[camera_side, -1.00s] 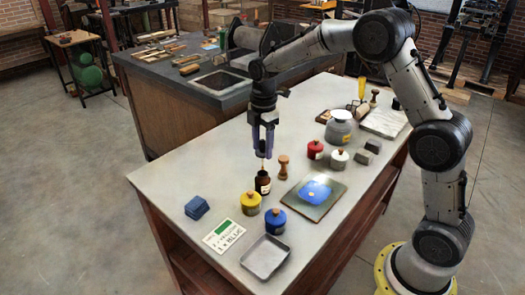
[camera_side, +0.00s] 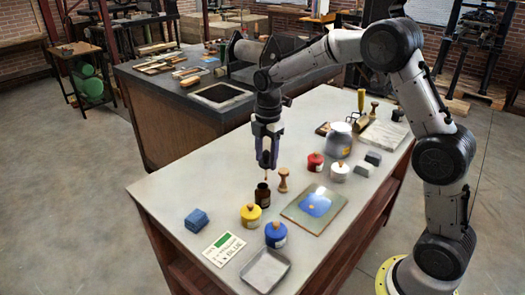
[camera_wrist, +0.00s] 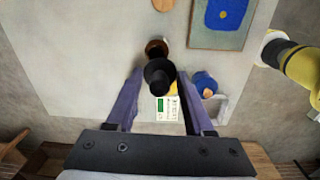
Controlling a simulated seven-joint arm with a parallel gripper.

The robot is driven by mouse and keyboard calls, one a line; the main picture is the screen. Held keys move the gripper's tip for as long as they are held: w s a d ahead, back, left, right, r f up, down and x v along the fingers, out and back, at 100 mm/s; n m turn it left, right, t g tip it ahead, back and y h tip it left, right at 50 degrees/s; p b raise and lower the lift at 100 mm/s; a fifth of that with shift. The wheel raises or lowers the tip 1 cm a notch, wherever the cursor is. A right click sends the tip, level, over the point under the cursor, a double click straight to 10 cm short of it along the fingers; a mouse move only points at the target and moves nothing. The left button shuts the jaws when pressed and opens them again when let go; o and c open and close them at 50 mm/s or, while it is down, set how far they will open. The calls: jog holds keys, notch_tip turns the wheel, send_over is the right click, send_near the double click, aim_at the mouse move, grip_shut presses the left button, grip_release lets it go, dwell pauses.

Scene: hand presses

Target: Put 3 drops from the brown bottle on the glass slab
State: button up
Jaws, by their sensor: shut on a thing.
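The brown bottle (camera_side: 262,196) stands upright on the pale table; it also shows in the wrist view (camera_wrist: 156,46). My gripper (camera_side: 267,166) is just above it, shut on a dropper with a black bulb (camera_wrist: 160,76). The dropper's thin pale tip (camera_side: 266,178) points down at the bottle's mouth; whether it is inside the neck is hard to tell. The glass slab (camera_side: 298,211) lies flat to the right of the bottle. It carries a blue patch with a small yellow spot, also seen in the wrist view (camera_wrist: 222,14).
A wooden stamp-like piece (camera_side: 283,180) stands close right of the bottle. Yellow (camera_side: 251,215), blue (camera_side: 276,235), red (camera_side: 316,162) and white (camera_side: 339,171) jars stand around. A card (camera_side: 224,248), metal tray (camera_side: 265,270) and blue block (camera_side: 197,220) lie in front.

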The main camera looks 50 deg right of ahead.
jog(key=s+d+f+m, duration=0.1)
jog(key=s+d+f, duration=0.1)
jog(key=s+d, duration=0.85)
jog(key=shift+s+a+f, duration=0.25)
jog(key=shift+a+f, duration=0.05)
jog(key=shift+f, duration=0.6)
jog(key=shift+s+a+f, duration=0.3)
jog(key=shift+f, duration=0.65)
jog(key=shift+s+a+f, duration=0.25)
jog(key=shift+a+f, duration=0.05)
jog(key=shift+f, duration=0.6)
jog(key=shift+f, duration=0.5)
jog(key=shift+r, duration=0.1)
notch_tip(320, 180, up, 7)
dwell(0.8)
jog(key=shift+r, duration=0.85)
